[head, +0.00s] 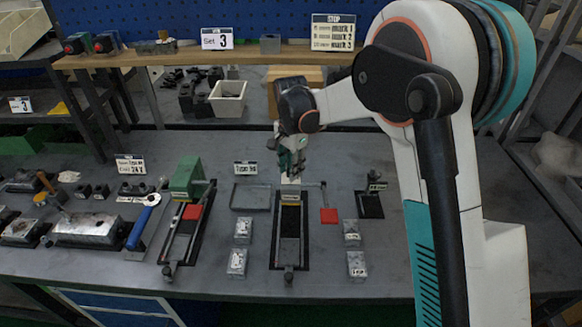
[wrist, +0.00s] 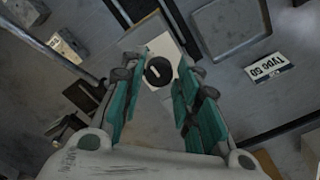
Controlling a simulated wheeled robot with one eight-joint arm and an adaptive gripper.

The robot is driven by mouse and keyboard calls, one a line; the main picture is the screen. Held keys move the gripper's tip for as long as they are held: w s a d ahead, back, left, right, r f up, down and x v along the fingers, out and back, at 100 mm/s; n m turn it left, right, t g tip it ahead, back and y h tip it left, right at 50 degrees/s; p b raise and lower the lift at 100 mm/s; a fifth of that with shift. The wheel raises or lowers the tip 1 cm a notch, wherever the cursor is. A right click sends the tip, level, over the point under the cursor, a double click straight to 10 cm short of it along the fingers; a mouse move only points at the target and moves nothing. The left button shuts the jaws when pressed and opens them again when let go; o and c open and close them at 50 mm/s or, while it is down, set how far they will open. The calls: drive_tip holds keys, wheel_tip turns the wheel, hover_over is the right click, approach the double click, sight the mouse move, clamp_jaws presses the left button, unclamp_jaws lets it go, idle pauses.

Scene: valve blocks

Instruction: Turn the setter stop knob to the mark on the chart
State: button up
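The stop knob (wrist: 158,71) is a round black dial with a white line across it, on a pale plate (wrist: 187,80) in the wrist view. The line looks slightly tilted there. My gripper (wrist: 163,64) is open, with teal fingers on either side of the knob; I cannot tell whether they touch it. In the head view my gripper (head: 291,166) hangs over the back end of the middle fixture (head: 290,222) and hides the knob. The chart (head: 333,32) headed STOP stands on the shelf with rows for mark 1, mark 2 and mark 3.
A sign reading Set 3 (head: 217,38) stands on the shelf. A green-topped fixture (head: 188,178) stands further left. The front bench strip is clear.

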drive_tip(key=shift+o, duration=0.5)
wheel_tip(320, 180, up, 12)
idle(0.4)
